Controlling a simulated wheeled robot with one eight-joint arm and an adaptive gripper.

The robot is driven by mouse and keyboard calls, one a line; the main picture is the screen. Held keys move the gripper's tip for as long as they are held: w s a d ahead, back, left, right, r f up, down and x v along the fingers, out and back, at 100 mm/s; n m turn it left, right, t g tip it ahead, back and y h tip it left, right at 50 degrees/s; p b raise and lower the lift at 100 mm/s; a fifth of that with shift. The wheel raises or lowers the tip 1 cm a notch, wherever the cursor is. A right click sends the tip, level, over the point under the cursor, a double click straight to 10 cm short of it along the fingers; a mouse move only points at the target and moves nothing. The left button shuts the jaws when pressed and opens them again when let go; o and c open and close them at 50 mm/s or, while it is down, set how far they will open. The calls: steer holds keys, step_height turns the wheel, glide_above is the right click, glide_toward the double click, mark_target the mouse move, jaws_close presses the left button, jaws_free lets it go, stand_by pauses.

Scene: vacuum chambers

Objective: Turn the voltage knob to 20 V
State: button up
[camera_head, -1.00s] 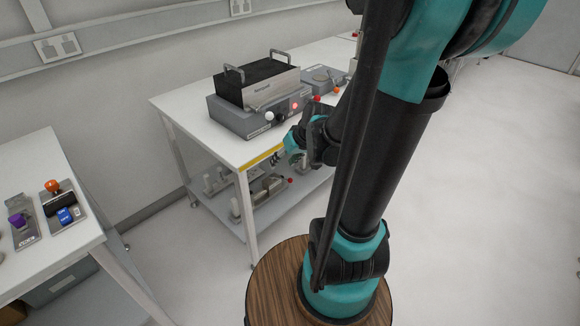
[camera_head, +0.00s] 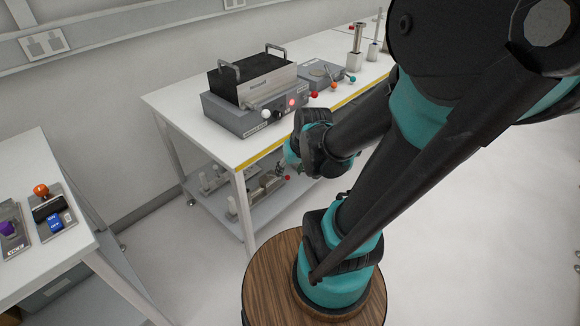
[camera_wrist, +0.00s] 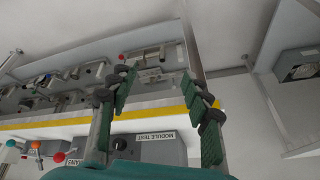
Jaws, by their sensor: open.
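The grey box with a black top block (camera_head: 250,85) stands on the white table, with a white knob (camera_head: 266,115), a dark knob (camera_head: 280,114) and a red light (camera_head: 291,102) on its front. No voltage marking is readable, so I cannot tell which knob is the voltage knob. In the wrist view a grey box labelled MODULE TEST (camera_wrist: 150,148) shows below the yellow table edge. My gripper (camera_wrist: 165,95) is open and empty, its green fingers spread across that edge. In the head view my gripper (camera_head: 282,165) is small, in front of the table, below the box's front.
A red knob (camera_head: 313,94), orange knob (camera_head: 334,85) and teal knob (camera_head: 351,79) stand right of the box. The lower shelf (camera_head: 250,212) holds several devices. A left table (camera_head: 75,245) carries panels with purple and orange knobs.

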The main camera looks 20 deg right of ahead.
steer(key=w+d+r+n+t+y, duration=0.1)
steer(key=w+d+r+n+y, duration=0.15)
steer(key=w+r, duration=0.55)
steer(key=n+t, duration=0.3)
steer(key=n, duration=0.1)
glide_toward(280, 114)
steer(key=shift+m, duration=0.25)
steer(key=x, duration=0.9)
steer(key=shift+a+f, duration=0.1)
steer(key=shift+f, duration=0.05)
steer(key=shift+c, duration=0.6)
jaws_close()
steer(key=shift+y, duration=0.25)
